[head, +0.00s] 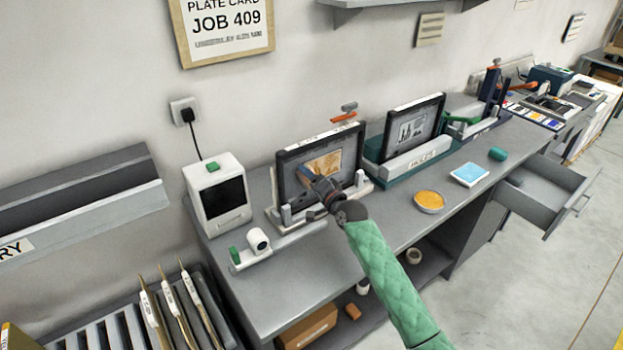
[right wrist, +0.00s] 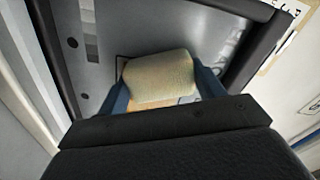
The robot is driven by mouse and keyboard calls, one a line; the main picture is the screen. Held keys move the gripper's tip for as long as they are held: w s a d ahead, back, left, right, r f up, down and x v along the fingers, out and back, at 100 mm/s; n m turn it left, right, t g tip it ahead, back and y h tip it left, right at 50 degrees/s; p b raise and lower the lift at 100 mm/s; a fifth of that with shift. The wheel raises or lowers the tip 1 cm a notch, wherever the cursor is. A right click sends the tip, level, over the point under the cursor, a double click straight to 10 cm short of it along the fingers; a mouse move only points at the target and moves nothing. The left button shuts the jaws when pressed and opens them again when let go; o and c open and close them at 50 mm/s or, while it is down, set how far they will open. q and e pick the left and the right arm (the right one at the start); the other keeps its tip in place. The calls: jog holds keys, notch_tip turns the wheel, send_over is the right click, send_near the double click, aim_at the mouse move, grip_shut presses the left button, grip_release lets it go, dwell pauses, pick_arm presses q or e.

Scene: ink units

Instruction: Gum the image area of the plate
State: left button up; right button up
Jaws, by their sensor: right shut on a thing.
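The plate (head: 345,142) stands upright in a dark frame on the bench, leaning back in a grey stand. I cannot tell whether the sponge touches the plate. A round dish of orange-yellow liquid (head: 430,199) sits on the bench to the right. My left gripper is not in view.
A second framed plate (head: 412,130) stands to the right in a green-based holder. A light-blue pad (head: 470,174) and a green object (head: 497,154) lie on the bench. A white box with a dark screen (head: 217,193) stands left. An open drawer (head: 545,193) juts out at right.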

jog(key=p+v, duration=0.1)
jog(key=v, duration=0.5)
jog(key=shift+p, duration=0.3)
dwell(0.4)
jog(key=v, duration=0.3)
jog(key=shift+p, duration=0.35)
